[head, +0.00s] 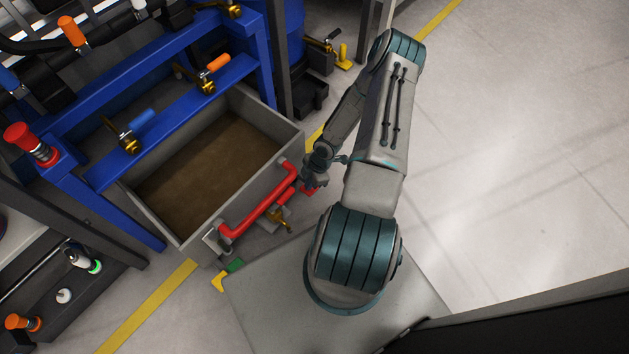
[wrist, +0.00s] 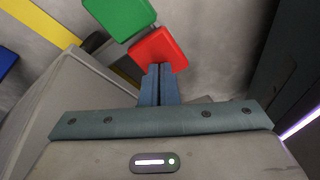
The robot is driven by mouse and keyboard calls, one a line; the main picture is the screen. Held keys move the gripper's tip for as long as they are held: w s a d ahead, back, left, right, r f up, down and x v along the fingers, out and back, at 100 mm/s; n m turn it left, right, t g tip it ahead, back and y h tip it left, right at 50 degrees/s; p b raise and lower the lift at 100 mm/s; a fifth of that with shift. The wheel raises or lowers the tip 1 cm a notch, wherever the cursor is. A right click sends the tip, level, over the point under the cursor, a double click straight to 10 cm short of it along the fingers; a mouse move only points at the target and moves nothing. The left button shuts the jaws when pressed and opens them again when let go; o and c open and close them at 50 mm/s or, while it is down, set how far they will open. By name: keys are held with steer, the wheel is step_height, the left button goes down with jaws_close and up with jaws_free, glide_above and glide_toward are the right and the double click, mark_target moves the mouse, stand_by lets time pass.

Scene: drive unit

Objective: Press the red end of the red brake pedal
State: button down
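The red end of the brake pedal (wrist: 160,48) shows in the wrist view as a flat red block above the fingertips. My gripper (wrist: 158,68) is shut, its two fingers together and nothing visible between them. The fingertips overlap the lower edge of the red end in the picture; I cannot tell whether they touch it. In the head view my gripper (head: 311,184) is low beside the drawer's front right corner. A small red patch (head: 308,190) shows there, partly hidden by the gripper. A green pedal end (wrist: 118,15) lies up and left of the red one in the wrist view.
An open grey drawer (head: 291,134) with a red handle (head: 258,203) stands left of my gripper. A red-handled brass valve (head: 281,219) sits below the handle. Green (head: 235,265) and yellow (head: 219,282) pieces lie near the floor. The floor to the right is clear.

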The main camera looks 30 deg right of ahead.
steer(key=shift+f, duration=0.3)
steer(key=shift+d+f, duration=0.1)
steer(key=shift+f, duration=0.05)
steer(key=shift+r+p, duration=1.75)
steer(key=shift+r, duration=0.9)
